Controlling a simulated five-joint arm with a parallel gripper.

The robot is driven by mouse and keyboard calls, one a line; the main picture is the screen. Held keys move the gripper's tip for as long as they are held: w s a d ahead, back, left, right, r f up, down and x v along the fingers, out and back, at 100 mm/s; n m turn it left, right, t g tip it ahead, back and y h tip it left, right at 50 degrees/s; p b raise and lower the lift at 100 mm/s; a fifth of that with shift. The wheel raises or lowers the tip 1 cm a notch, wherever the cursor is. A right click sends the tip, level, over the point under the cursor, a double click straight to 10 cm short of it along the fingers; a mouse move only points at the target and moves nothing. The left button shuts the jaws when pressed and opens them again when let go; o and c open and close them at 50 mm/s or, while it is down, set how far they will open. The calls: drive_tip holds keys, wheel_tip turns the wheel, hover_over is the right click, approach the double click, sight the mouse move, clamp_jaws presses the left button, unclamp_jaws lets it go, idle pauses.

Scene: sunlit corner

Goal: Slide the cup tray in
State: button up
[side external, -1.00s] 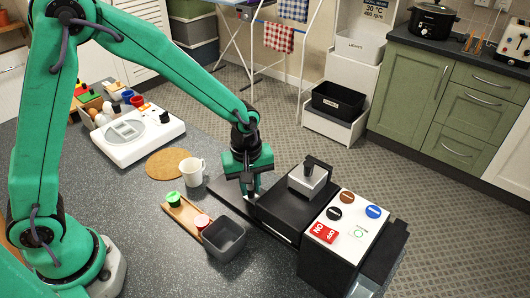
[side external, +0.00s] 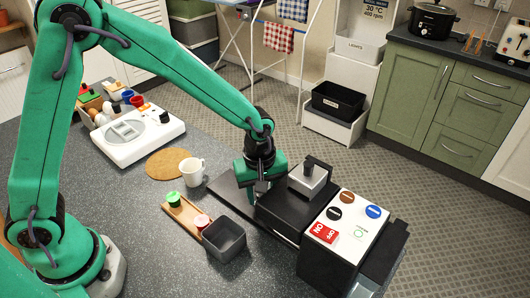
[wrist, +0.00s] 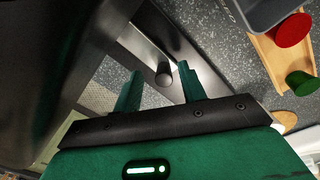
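The cup tray (side external: 225,191) is a flat dark plate low on the counter. It sticks out to the left of the black coffee machine (side external: 283,214). My gripper (side external: 262,190) points down over the tray, close to the machine's left side. In the wrist view, my gripper's two green fingers (wrist: 160,70) stand apart. A dark round peg (wrist: 163,74) shows between them, with a gap on each side; I cannot tell whether it belongs to the tray. The arm hides part of the tray in the side view.
The machine's white panel (side external: 352,226) carries several coloured buttons. A grey bin (side external: 224,240) and a wooden strip (side external: 183,213) with green and red pieces stand in front of the tray. A white mug (side external: 191,171) and a cork mat (side external: 168,163) are to the left.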

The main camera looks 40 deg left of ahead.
drive_tip(key=shift+r, duration=0.1)
drive_tip(key=shift+s+a+r, duration=0.1)
drive_tip(key=shift+s+r, duration=0.05)
drive_tip(key=shift+r, duration=3.65)
drive_tip(key=shift+s+a+r, duration=0.1)
drive_tip(key=shift+a+r, duration=0.15)
drive_tip(key=shift+r, duration=0.1)
drive_tip(key=s+a+r+m+t, duration=0.5)
drive_tip(key=s+a+r+m, duration=0.6)
drive_tip(key=s+a, duration=0.4)
drive_tip(key=shift+s+a+r, duration=0.35)
drive_tip(key=shift+s+r, duration=0.25)
drive_tip(key=shift+s, duration=0.15)
